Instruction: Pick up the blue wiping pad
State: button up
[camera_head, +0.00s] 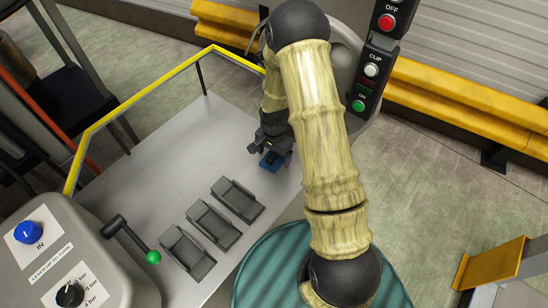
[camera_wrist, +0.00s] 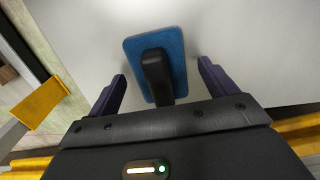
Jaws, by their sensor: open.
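The blue wiping pad (camera_wrist: 172,48) has a black handle (camera_wrist: 157,76) on top and lies on the grey metal table (camera_wrist: 240,40). In the head view the pad (camera_head: 268,163) shows as a small blue patch below my gripper (camera_head: 272,145), partly covered by it. In the wrist view my gripper (camera_wrist: 160,92) is open, with one dark finger on each side of the handle. The handle's near end lies between the fingers, with gaps on both sides. I cannot tell how far the fingertips are above the table.
Several dark grey holders (camera_head: 212,224) stand in a row on the table. A yellow rail (camera_head: 140,97) runs along the table's far and left edges. A control box (camera_head: 70,250) with a green-tipped lever (camera_head: 153,257) is at left. A button panel (camera_head: 372,70) stands behind my arm.

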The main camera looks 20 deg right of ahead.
jog(key=shift+c, duration=0.5)
jog(key=c, duration=1)
jog(key=shift+r, duration=0.1)
notch_tip(320, 180, up, 10)
jog(key=shift+f, duration=0.1)
jog(key=shift+o, duration=0.5)
